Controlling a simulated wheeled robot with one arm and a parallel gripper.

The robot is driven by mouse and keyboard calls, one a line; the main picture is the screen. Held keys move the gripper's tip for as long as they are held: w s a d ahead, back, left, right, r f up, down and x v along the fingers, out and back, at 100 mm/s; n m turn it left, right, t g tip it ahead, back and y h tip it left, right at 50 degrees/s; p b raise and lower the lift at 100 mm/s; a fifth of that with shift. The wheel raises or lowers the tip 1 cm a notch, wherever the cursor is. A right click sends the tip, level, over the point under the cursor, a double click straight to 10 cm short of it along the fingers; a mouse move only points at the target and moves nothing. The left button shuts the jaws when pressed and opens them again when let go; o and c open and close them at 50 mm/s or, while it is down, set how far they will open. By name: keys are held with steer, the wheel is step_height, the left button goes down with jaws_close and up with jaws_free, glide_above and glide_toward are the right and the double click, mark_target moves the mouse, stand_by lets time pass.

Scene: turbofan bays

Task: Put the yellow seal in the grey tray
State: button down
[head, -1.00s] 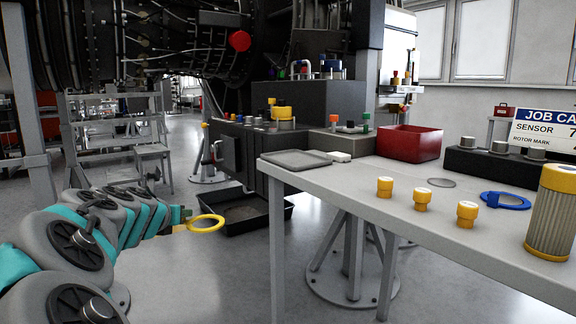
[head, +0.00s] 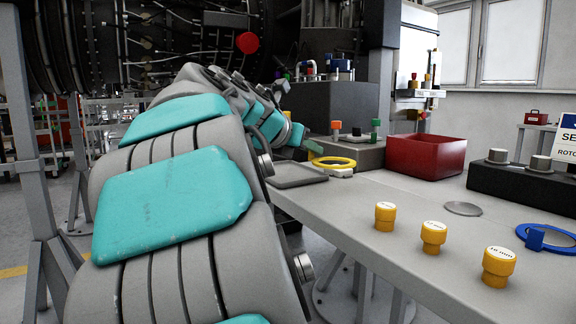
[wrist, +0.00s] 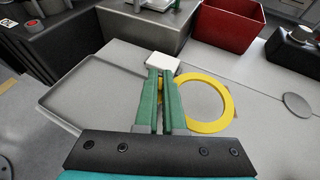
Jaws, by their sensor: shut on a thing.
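The yellow seal (head: 351,163) is a flat ring; it also shows in the wrist view (wrist: 228,100), right of the fingers. My gripper (head: 313,150) is shut on the seal, and its green fingers (wrist: 161,80) hide the gripped part. The grey tray (head: 296,178) is a shallow rectangle at the table's far left corner. In the wrist view the tray (wrist: 90,98) lies left of my fingers, its right part hidden by them. The ring appears over the table just right of the tray; its height is hard to tell.
A white block (wrist: 163,62) lies just past my fingertips. A red bin (head: 426,157) and a dark block with a green peg stand behind. Several yellow-capped parts (head: 433,238), a grey disc (head: 463,208) and a blue ring (head: 548,238) lie to the right.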

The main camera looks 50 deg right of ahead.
glide_above(273, 169)
steer(key=shift+s+f, duration=0.3)
steer(key=shift+f, duration=0.4)
steer(key=shift+w+f, duration=0.2)
steer(key=shift+w, duration=0.1)
steer(key=shift+f+b, duration=0.35)
steer(key=shift+f, duration=1.25)
steer(key=c, duration=1.3)
jaws_free()
steer(key=shift+f, duration=0.1)
steer(key=v, duration=1.2)
steer(key=shift+p, duration=0.3)
